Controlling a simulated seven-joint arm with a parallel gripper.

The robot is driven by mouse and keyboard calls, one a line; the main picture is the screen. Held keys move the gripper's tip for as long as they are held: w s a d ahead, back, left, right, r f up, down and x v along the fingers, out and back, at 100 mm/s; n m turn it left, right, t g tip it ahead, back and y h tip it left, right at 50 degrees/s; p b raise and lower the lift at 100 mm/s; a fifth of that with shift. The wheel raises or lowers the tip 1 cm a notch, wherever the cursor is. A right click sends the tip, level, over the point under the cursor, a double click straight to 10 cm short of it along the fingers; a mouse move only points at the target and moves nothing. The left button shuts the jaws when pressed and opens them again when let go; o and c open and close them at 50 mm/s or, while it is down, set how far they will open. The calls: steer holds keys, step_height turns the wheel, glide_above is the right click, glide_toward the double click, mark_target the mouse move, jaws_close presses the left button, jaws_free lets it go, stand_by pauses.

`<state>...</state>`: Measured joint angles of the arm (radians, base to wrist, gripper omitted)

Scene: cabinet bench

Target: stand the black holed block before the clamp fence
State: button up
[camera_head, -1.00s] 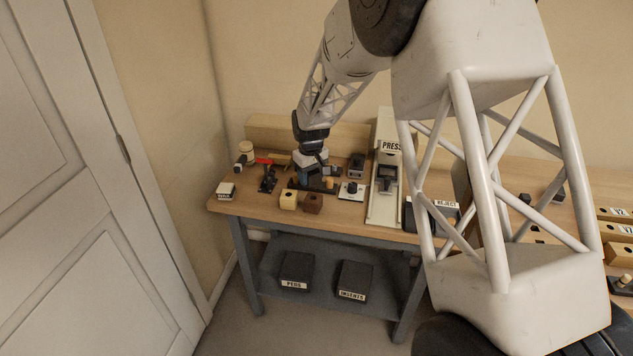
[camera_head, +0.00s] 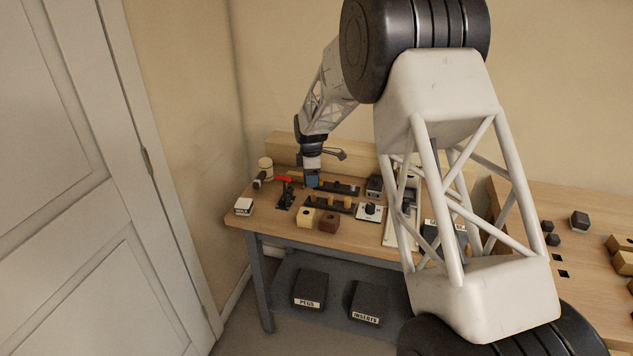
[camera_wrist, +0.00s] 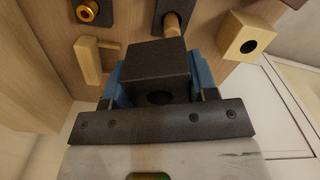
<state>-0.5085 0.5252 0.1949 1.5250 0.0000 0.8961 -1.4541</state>
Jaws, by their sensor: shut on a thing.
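My gripper (camera_head: 312,180) is shut on the black holed block (camera_wrist: 152,65), which sits between the blue fingers in the wrist view. A dark round hole shows on the block's face towards the wrist camera. In the head view the block cannot be made out apart from the gripper. Contact under the block is hidden.
A black strip with pegs (camera_head: 330,204) lies right of the clamp. A yellow holed block (camera_head: 306,218) and a brown block (camera_head: 329,223) stand at the bench front. A white labelled box (camera_head: 244,206) is at the left edge. The dial box (camera_head: 370,211) stands further right.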

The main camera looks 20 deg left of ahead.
steer(key=w+a+n, duration=0.2)
steer(key=n, duration=1.2)
glide_above(295, 188)
steer(key=shift+w+a, duration=0.1)
steer(key=shift+w, duration=0.05)
steer(key=shift+f, duration=0.2)
steer(key=shift+f, duration=2.9)
steer(key=shift+f, duration=0.9)
stand_by(0.4)
steer(key=o, duration=1)
steer(key=shift+f, duration=0.1)
